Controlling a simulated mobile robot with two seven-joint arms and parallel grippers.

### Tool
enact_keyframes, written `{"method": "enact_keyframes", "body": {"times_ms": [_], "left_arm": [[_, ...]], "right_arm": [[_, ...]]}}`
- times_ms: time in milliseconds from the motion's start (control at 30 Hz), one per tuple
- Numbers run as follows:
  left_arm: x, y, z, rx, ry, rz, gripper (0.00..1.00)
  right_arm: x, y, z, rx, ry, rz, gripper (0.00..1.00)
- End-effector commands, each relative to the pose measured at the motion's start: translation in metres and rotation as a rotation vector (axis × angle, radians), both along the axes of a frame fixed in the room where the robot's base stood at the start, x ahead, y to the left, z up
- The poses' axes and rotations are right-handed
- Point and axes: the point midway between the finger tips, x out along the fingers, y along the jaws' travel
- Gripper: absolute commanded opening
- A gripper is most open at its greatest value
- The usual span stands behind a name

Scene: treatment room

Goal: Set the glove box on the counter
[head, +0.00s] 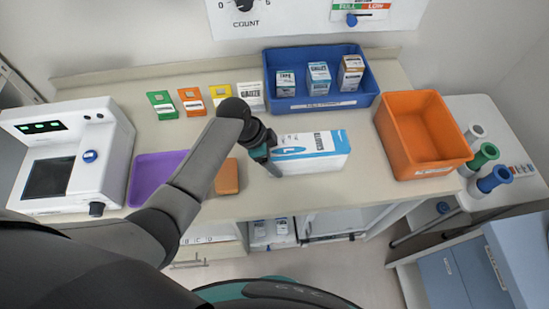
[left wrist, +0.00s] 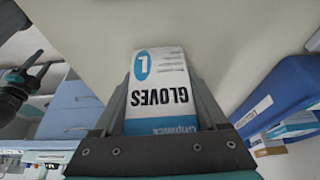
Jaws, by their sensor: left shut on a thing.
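The glove box (head: 318,155), white and blue, is at the counter (head: 225,200) near its front edge, right of the middle. I cannot tell whether it rests on the counter or is held just above it. My left gripper (head: 268,158) is shut on its left end. In the left wrist view the glove box (left wrist: 163,88) sits between the two fingers, its "GLOVES" and "L" print showing. My right gripper (left wrist: 36,74) shows at the left of the left wrist view, empty, with its fingers apart.
A blue bin (head: 277,101) with small boxes stands behind the glove box. An orange bin (head: 452,163) is to its right. An orange-brown block (head: 228,177), a purple tray (head: 143,180) and a white device (head: 112,135) are to the left. Coloured packets line the back.

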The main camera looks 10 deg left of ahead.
Motion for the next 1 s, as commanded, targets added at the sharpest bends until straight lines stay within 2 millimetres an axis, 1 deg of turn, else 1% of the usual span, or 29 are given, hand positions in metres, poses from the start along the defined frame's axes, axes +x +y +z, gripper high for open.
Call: {"method": "enact_keyframes", "body": {"times_ms": [167, 267, 300, 500, 533, 767, 867, 1000], "left_arm": [[0.001, -0.001, 0.002, -0.003, -0.004, 0.000, 0.00], [0.001, 0.000, 0.000, -0.002, -0.004, 0.000, 0.00], [0.000, 0.000, -0.002, 0.000, -0.001, 0.000, 0.76], [0.000, 0.000, -0.001, 0.000, -0.001, 0.000, 0.98], [0.000, 0.000, -0.001, 0.000, -0.001, 0.000, 1.00], [0.000, 0.000, -0.001, 0.000, -0.001, 0.000, 1.00], [0.000, 0.001, 0.004, 0.001, -0.002, 0.000, 1.00], [-0.001, 0.008, 0.020, 0.001, -0.003, 0.000, 1.00]], "right_arm": [[0.000, 0.000, 0.000, 0.000, -0.001, 0.000, 0.50], [0.000, 0.000, -0.001, -0.001, -0.001, 0.000, 0.50], [0.001, 0.000, -0.001, -0.001, -0.001, 0.000, 0.50], [0.001, 0.000, -0.001, -0.001, -0.001, 0.000, 0.50], [0.001, 0.000, -0.001, -0.001, -0.001, 0.000, 0.50], [0.001, 0.000, 0.000, -0.001, -0.001, 0.000, 0.50], [0.001, -0.001, 0.002, -0.001, -0.001, 0.000, 0.50], [0.001, -0.001, 0.006, -0.001, -0.001, 0.000, 0.50]]}}
